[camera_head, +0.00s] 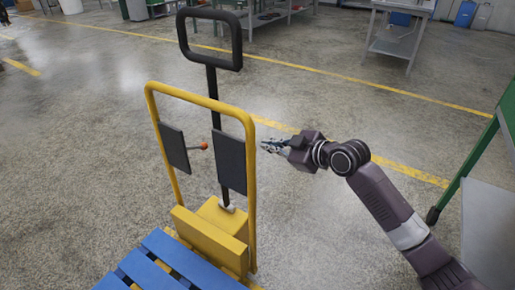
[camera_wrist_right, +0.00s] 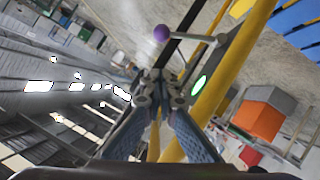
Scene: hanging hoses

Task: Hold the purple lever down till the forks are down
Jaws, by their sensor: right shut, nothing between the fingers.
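A yellow pallet truck (camera_head: 215,219) stands in front of me with a blue slatted pallet (camera_head: 165,262) at its near side. My right gripper (camera_head: 268,146) is shut and empty, just right of the truck's yellow frame (camera_head: 251,190) in the head view. In the right wrist view, a lever with a purple ball knob (camera_wrist_right: 161,32) shows beyond my shut fingers (camera_wrist_right: 158,78), apart from them. In the head view, I cannot make out the purple knob; an orange-red knob (camera_head: 204,146) shows between the black panels. The forks are hidden under the pallet. My left gripper is out of view.
A black tow handle (camera_head: 237,45) rises behind the frame. A green-framed bench (camera_head: 490,190) stands at the right, near my right arm. A grey table (camera_head: 398,30) stands at the back. The floor between the truck and bench is clear.

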